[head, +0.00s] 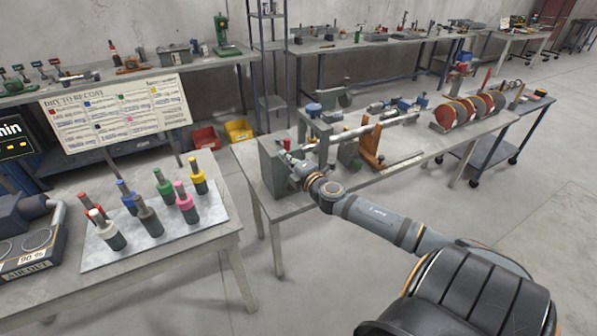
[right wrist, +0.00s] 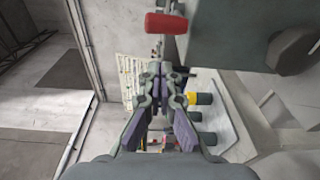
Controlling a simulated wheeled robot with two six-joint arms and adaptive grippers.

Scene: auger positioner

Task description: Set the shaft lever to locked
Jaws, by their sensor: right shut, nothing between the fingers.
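The auger positioner's grey housing block (head: 270,172) stands at the left end of the middle bench. A small red handle (head: 287,143), which looks like the shaft lever's grip, shows at its top. In the right wrist view the red handle (right wrist: 166,23) lies just beyond the fingertips, beside the grey housing (right wrist: 225,35). I cannot tell which setting it is in. My right gripper (head: 284,158) is at the housing, close to the handle. In the wrist view the right gripper (right wrist: 161,72) has its fingers together, with nothing between them. My left gripper is not in view.
A silver shaft (head: 352,133) and an orange stand (head: 370,147) are on the same bench, right of the housing. Red discs (head: 465,110) stand farther right. A front-left table holds a pale tray (head: 150,255) with several coloured-top tools. Open floor lies between the benches.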

